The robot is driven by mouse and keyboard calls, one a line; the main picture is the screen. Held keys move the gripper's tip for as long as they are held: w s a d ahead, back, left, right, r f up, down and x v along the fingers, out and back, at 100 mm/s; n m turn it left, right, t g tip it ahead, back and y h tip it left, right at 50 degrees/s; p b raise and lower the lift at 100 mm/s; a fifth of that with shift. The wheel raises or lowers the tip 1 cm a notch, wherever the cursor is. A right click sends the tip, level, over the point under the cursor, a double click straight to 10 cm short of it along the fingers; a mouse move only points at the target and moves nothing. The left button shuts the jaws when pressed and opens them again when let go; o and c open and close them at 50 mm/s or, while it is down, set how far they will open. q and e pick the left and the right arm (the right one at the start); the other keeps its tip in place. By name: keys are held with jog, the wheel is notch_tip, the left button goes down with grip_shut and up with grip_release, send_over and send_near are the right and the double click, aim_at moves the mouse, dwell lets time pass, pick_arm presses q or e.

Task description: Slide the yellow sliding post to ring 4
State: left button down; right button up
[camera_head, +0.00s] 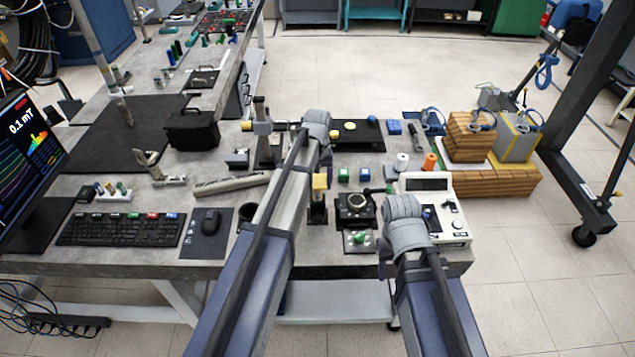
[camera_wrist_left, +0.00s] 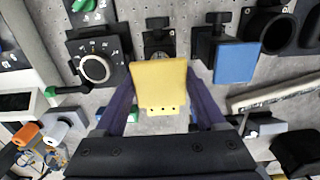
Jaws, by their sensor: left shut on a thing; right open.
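A yellow block (camera_wrist_left: 160,85), which I take for the sliding post, is between the two dark purple fingers of my left gripper (camera_wrist_left: 160,78). The fingers press on its sides, and its face has several small dark dots. In the head view the yellow block (camera_head: 320,182) stands over a black mount (camera_head: 317,210), partly beside my left arm. My left fingers are mostly hidden there. My right gripper (camera_head: 386,260) is near the front table edge, empty and apart from the block; its fingertips are hard to make out. I cannot make out any ring numbers.
A black dial box (camera_wrist_left: 97,66) is left of the block in the wrist view. A blue pad (camera_wrist_left: 236,62) on a black mount is on its right. White and orange spools (camera_head: 430,161) and a white meter (camera_head: 428,183) stand to the right. A keyboard (camera_head: 121,229) lies left.

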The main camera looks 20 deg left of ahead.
aim_at(318, 181)
pick_arm(q)
grip_release()
notch_tip(318, 181, up, 8)
jog(key=p, duration=0.7)
jog(key=shift+f+p, duration=0.1)
jog(key=shift+p, duration=0.3)
jog(key=shift+f, duration=0.1)
jog(key=s+d+f+m+b, duration=0.2)
jog(key=s+d, duration=0.2)
jog(key=s, duration=0.4)
jog(key=s+d+f+m+b, duration=0.2)
jog(key=s+d, duration=0.2)
jog(key=s, duration=0.4)
jog(key=s+d+f+m+y+b, duration=0.1)
jog(key=s+d+f+m+b, duration=0.1)
jog(key=s+d, duration=0.3)
jog(key=s+m+b, duration=0.1)
jog(key=s, duration=0.2)
jog(key=shift+f, duration=0.3)
